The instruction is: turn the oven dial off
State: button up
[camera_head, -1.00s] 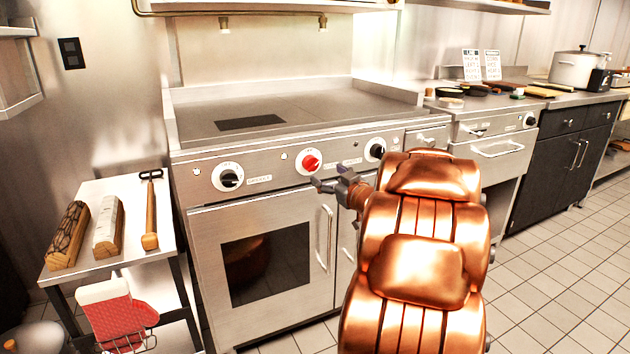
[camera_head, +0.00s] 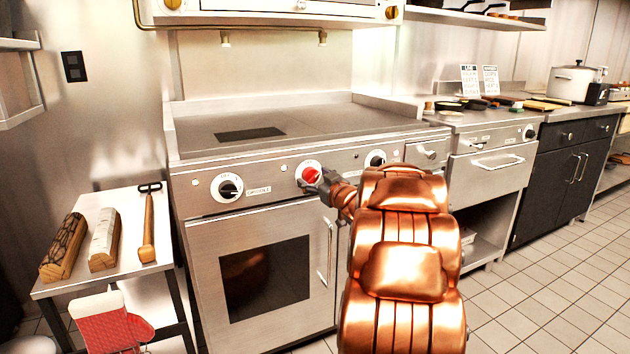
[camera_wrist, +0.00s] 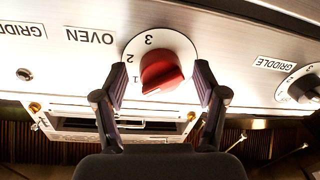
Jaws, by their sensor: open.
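The oven dial is a red knob (camera_head: 310,175) on a white numbered plate in the middle of the range's front panel. In the wrist view the red knob (camera_wrist: 163,76) sits between the fingers, beside a label reading OVEN; the picture is upside down, and the numbers 1, 2 and 3 show on the plate. My gripper (camera_wrist: 162,88) is open, one finger on each side of the knob, with gaps between fingers and knob. In the head view my gripper (camera_head: 328,184) is at the knob's lower right and partly covers it. The dial's OFF mark is hidden in the wrist view.
Black griddle knobs stand left (camera_head: 227,187) and right (camera_head: 376,159) of the red one on the same panel. The oven door (camera_head: 262,270) below is closed, with a vertical handle (camera_head: 331,252).

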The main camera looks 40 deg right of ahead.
jog(key=shift+c, duration=0.4)
jog(key=c, duration=1)
jog(key=shift+c, duration=0.2)
jog(key=n, duration=0.4)
jog(key=shift+s+r+n, duration=0.1)
jog(key=shift+r+n, duration=0.1)
jog(key=shift+n, duration=0.1)
jog(key=n, duration=0.4)
jog(key=shift+r+n+g, duration=0.15)
jog(key=shift+n+g, duration=0.15)
jog(key=shift+n, duration=0.3)
